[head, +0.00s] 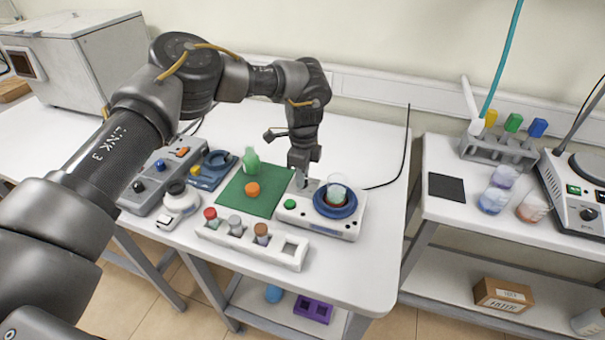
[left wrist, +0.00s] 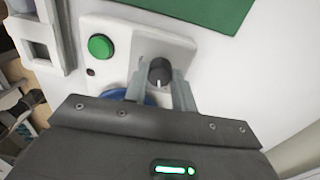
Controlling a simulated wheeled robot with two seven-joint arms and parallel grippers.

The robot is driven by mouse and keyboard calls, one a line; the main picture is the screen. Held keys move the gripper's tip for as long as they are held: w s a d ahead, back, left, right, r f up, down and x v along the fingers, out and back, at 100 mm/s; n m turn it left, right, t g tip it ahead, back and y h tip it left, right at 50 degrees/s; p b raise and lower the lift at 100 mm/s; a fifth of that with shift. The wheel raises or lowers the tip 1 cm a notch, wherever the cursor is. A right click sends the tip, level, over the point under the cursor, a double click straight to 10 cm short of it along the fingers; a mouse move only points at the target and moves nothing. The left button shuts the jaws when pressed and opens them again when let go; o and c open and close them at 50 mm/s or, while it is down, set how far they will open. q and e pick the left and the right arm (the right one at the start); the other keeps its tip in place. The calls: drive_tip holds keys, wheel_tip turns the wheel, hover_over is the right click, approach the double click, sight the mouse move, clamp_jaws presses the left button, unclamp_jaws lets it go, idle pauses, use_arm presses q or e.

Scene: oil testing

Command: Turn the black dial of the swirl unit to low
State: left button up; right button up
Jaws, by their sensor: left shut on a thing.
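My left gripper (head: 301,182) reaches down onto the unit's back left part, pointing steeply downward. In the left wrist view the black dial (left wrist: 159,71) sits between the two fingertips of my left gripper (left wrist: 160,82), which are shut on it. A white mark on the dial points toward the bottom of that view. The green button (left wrist: 100,46) is beside it. In the head view the gripper hides the dial. My right gripper is not in view.
A green mat (head: 238,207) with a small green bottle (head: 251,161) and an orange cap (head: 252,190) lies left of the unit. A white rack (head: 275,254) with several capped vials stands in front. A second bench (head: 440,216) is at the right, across a gap.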

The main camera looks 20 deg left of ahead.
use_arm(q)
drive_tip(key=m, duration=0.4)
drive_tip(key=shift+m, duration=2.1)
drive_tip(key=o, duration=1)
drive_tip(key=shift+w+r, duration=0.1)
drive_tip(key=shift+r, duration=0.45)
wheel_tip(320, 180, up, 10)
drive_tip(key=b, duration=0.1)
drive_tip(key=shift+d+b, duration=0.15)
drive_tip(key=shift+b, duration=0.2)
